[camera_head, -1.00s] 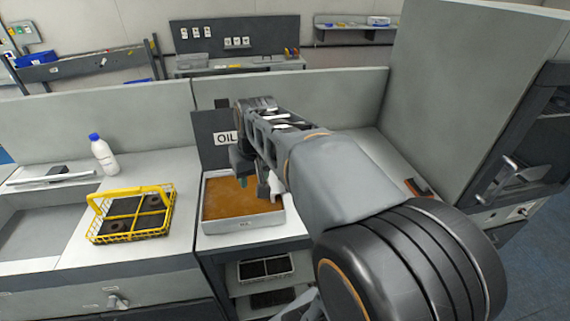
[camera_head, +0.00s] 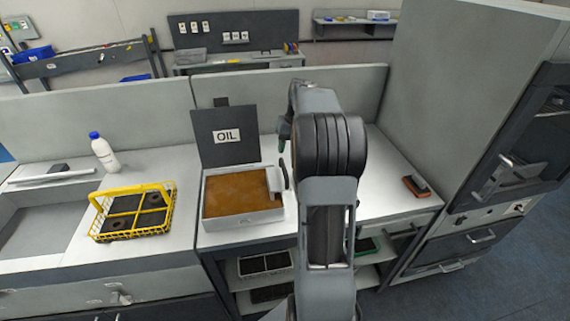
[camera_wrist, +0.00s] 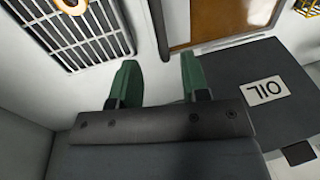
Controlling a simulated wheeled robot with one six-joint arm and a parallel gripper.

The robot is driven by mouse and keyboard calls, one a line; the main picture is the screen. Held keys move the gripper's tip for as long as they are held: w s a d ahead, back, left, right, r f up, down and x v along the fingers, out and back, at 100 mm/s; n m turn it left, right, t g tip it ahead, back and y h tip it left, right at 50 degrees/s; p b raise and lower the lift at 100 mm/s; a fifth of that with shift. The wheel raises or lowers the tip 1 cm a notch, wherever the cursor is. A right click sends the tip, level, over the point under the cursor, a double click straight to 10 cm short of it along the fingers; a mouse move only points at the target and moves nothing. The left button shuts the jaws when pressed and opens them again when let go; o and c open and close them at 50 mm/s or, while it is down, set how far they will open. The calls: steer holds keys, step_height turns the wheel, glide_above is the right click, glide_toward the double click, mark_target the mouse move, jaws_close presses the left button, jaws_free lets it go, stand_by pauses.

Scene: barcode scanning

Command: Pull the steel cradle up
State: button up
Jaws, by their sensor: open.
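In the wrist view, a slatted metal rack (camera_wrist: 88,45) lies at the upper left, with an orange ring (camera_wrist: 71,4) at its top; it may be the steel cradle, but I cannot be sure. My arm hides that stretch of counter in the head view. My gripper (camera_wrist: 158,80) is open and empty, its two green fingers apart over bare pale surface, between the rack and the oil tray (camera_wrist: 171,35). In the head view, a green fingertip (camera_head: 284,130) shows beside my arm, to the right of the OIL board (camera_head: 220,153).
The white tray (camera_head: 245,218) holds brown liquid. A yellow wire basket (camera_head: 98,236) with dark parts and a white bottle (camera_head: 104,155) with a blue cap stand to the left. An orange and black device (camera_head: 416,187) lies on the counter at the right. A tall grey cabinet (camera_head: 455,90) bounds the right side.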

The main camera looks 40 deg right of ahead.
mark_target(284, 166)
steer(key=shift+w+a+f+p, duration=0.1)
steer(key=shift+a+f, duration=0.1)
steer(key=shift+f, duration=0.95)
steer(key=shift+w+a+f+p, duration=0.15)
steer(key=shift+a+f, duration=0.1)
steer(key=shift+f, duration=0.95)
steer(key=shift+w+a+f+p, duration=0.1)
steer(key=shift+a+f, duration=0.1)
steer(key=shift+f, duration=0.95)
jaws_close()
